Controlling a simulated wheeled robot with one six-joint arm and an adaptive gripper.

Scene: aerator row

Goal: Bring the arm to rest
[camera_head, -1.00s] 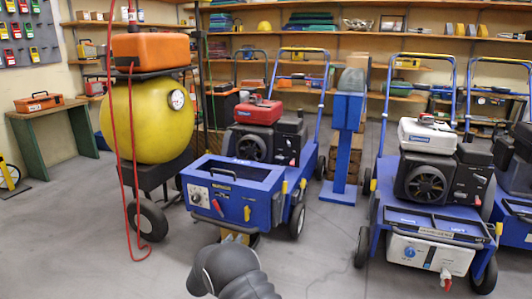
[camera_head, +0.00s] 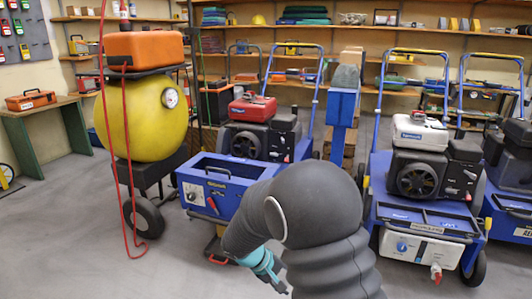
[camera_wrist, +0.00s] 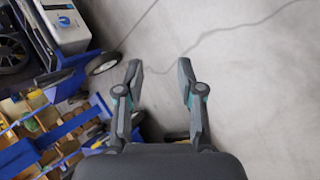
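My gripper (camera_wrist: 159,74) is open in the wrist view, its two dark fingers with teal joints spread apart. Only grey floor with a thin dark cable line shows between and beyond the fingertips. In the head view my dark grey arm rises from the bottom edge, bends, and reaches down and left in front of the left blue aerator (camera_head: 212,188).
A yellow tank (camera_head: 142,122) with an orange case stands at left. Another blue aerator (camera_head: 425,222) with a white engine stands at right. A blue pedestal (camera_head: 341,110) stands behind. In the wrist view, a blue machine's wheel (camera_wrist: 103,63) is left of the fingers. Floor to the right is clear.

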